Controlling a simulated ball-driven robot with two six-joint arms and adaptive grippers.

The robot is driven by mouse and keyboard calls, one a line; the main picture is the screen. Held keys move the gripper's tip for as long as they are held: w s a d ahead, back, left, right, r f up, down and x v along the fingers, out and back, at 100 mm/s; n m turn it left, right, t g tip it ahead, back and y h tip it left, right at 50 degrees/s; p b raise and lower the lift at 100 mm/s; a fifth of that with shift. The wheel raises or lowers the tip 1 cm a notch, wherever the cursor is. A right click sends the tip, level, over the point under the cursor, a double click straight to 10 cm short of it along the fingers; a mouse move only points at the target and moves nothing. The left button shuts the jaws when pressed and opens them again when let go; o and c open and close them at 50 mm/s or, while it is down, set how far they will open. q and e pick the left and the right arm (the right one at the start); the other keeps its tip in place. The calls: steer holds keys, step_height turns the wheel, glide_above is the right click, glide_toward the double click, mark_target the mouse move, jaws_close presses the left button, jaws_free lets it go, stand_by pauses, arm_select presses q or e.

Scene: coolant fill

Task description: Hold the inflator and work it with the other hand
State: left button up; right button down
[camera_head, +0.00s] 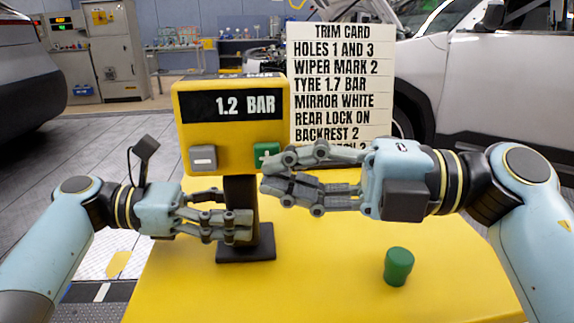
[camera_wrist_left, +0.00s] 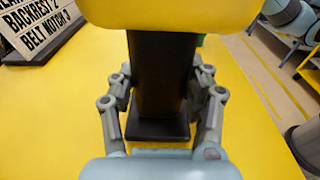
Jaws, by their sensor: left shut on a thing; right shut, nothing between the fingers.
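The yellow inflator (camera_head: 225,110) stands upright on a black post and base on the yellow table. Its display reads 1.2 BAR. Below the display are a grey button (camera_head: 203,158) on the left and a green plus button (camera_head: 267,155) on the right. My left gripper (camera_head: 243,226) is shut on the inflator's black post, which also shows between the fingers in the left wrist view (camera_wrist_left: 160,80). My right gripper (camera_head: 272,172) is shut and empty, its fingertips at or just in front of the green button; I cannot tell whether they touch it.
A trim card (camera_head: 340,85) stands behind the inflator and lists TYRE 1.7 BAR; its lower lines are partly hidden. A green cylinder (camera_head: 398,266) stands on the yellow table (camera_head: 320,285) at the front right. The table's front middle is clear.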

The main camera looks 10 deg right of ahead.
steer(key=shift+w, duration=0.45)
steer(key=shift+w, duration=1)
stand_by(2.1)
stand_by(3.5)
